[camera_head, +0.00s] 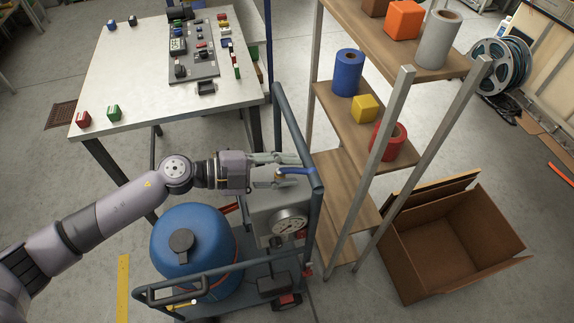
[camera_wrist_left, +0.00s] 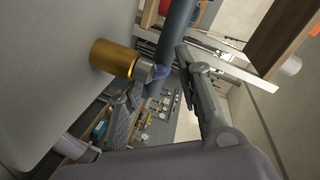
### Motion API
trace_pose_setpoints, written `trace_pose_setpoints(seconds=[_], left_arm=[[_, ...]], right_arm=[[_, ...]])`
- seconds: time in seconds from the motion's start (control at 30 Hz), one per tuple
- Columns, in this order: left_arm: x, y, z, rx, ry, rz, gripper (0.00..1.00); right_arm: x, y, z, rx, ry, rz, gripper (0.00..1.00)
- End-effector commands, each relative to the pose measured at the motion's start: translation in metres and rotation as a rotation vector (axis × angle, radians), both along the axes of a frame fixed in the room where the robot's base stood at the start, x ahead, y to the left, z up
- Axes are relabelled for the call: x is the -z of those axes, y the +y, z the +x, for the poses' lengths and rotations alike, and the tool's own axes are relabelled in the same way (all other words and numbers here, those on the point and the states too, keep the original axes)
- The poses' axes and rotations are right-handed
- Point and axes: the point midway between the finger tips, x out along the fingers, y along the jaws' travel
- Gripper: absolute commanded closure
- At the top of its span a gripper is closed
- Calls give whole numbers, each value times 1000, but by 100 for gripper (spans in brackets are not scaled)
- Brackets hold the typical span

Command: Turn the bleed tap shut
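Contact cannot be made out. My right gripper is not in view.
The cart's rail (camera_head: 292,130) rises close to the fingertips. A blue tank (camera_head: 195,250) stands left of the box. A wooden shelf (camera_head: 345,185) stands close on the right, with an open cardboard box (camera_head: 455,240) beyond. A table (camera_head: 130,70) is behind the arm.

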Motion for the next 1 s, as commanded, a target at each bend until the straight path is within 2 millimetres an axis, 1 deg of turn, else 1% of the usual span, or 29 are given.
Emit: trace_pose_setpoints(seconds=[0.03,0.13,0.2,0.33,0.6,0.8,0.83,1.0], left_arm=[[0,-2,1,0,0,0,68],[1,-4,1,-1,0,1,68],[1,-4,1,-1,0,1,68],[1,-4,1,-1,0,1,68],[1,-4,1,-1,0,1,85],[1,-4,1,-1,-1,0,98],[1,-4,1,-1,-1,0,100],[0,-4,2,-1,-3,-1,100]], right_arm=[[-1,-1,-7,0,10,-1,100],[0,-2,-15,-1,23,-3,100],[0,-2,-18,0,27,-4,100],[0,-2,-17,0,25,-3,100],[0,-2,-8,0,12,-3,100],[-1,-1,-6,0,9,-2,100],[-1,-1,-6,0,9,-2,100],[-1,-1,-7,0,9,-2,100]])
